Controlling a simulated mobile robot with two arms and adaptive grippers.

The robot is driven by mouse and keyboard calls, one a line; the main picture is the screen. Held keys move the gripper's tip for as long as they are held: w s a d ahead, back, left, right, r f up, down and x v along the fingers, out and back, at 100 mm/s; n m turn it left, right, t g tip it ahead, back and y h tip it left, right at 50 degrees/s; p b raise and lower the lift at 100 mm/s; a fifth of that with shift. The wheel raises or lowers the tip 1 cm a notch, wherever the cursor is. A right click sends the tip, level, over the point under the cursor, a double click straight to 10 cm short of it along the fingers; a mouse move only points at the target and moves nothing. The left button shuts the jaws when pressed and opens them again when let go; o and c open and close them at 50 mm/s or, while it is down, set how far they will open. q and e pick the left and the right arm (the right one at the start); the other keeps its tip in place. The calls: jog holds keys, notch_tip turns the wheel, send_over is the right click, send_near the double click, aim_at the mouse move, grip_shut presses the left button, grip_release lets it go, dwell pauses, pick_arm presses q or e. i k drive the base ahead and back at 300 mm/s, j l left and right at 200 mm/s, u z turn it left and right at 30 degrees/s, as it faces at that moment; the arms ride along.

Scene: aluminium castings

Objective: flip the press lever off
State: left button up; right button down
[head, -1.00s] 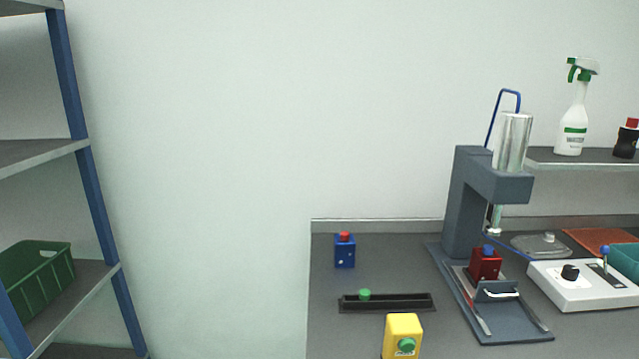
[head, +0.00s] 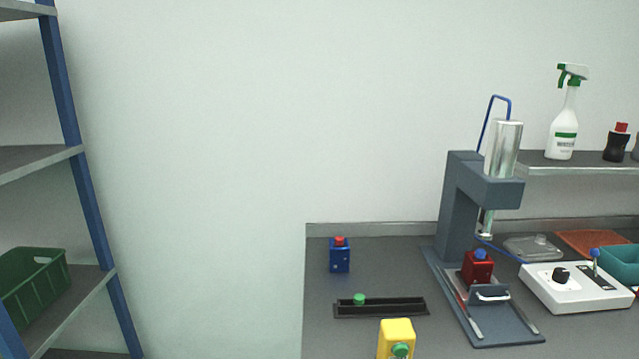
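The press (head: 457,205) stands on the grey bench at the right of the head view, with a silver cylinder (head: 503,150) on its arm and a blue hose bent over its top. A red block with a blue top (head: 477,267) sits on its base under the ram. To its right is a white control box (head: 577,288) with a black knob (head: 560,275) and a lever with a blue ball tip (head: 595,253), standing roughly upright in a dark slot. Neither gripper is in view.
A spray bottle (head: 562,130) stands on the wall shelf. A green crate (head: 35,285) is on the left rack.

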aim_at(594, 253)
jog(key=z, duration=1.45)
jog(key=i+l, duration=0.2)
jog(key=i+l+u, duration=0.15)
jog(key=l, duration=0.25)
jog(key=i+l, duration=0.2)
jog(key=l, duration=0.15)
jog(key=i+l+u, duration=0.1)
jog(key=l, duration=0.25)
jog(key=i+l, duration=0.2)
jog(key=l, duration=0.15)
jog(key=i+j+u, duration=0.05)
